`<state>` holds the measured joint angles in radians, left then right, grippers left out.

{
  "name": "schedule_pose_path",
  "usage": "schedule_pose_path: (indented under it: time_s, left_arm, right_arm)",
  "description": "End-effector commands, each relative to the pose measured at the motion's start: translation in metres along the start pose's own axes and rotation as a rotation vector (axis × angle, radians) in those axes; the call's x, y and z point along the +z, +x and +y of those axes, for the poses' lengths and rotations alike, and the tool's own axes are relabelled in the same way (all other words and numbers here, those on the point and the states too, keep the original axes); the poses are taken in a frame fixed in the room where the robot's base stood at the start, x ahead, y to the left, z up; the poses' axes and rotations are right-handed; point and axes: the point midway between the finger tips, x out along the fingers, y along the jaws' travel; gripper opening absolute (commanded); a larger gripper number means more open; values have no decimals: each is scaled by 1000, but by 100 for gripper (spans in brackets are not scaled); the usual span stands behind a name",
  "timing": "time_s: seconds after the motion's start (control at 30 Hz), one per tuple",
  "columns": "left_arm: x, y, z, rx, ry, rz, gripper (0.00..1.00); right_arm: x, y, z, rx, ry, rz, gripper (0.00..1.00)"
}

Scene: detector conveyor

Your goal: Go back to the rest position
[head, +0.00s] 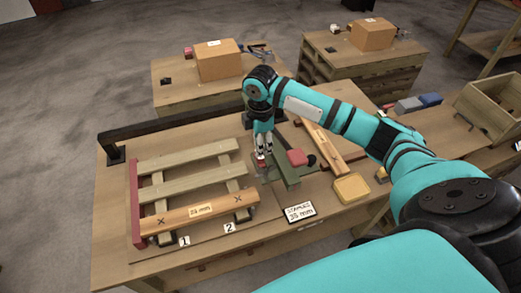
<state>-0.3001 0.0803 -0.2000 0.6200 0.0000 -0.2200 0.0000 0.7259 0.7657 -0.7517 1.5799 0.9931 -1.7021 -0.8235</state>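My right arm comes in from the right, and my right gripper (263,153) points down over the workbench (245,238), just right of a slatted wooden pallet (188,172). A small red thing (261,163) shows at its fingertips; I cannot tell whether the fingers grip it or are only above it. A green bar (285,173) and a red block (297,157) lie close to the right of the gripper. My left gripper is not in view.
A sign reading "STAPLES 35 mm" (299,212) and a yellow pad (352,188) lie at the bench's right. A dark rail (170,125) runs along its back. Cardboard boxes (218,60) stand on tables behind. Open floor lies at the left.

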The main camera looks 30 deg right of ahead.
Motion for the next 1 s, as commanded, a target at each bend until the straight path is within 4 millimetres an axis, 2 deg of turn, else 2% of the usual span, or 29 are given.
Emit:
schedule_pose_path:
  time_s: [0.5,0.63,0.77,0.83,0.9,1.0]
  left_arm:
    - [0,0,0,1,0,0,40]
    - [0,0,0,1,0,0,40]
    - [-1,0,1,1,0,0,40]
    - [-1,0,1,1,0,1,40]
    - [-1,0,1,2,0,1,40]
    - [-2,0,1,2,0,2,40]
  right_arm:
    - [0,0,0,0,0,0,31]
    - [-14,12,-13,0,1,11,31]
    - [-54,44,-55,14,36,60,31]
    - [-79,60,-87,31,92,107,31]
    - [-99,70,-119,51,183,162,31]
    - [-114,75,-159,75,354,231,31]
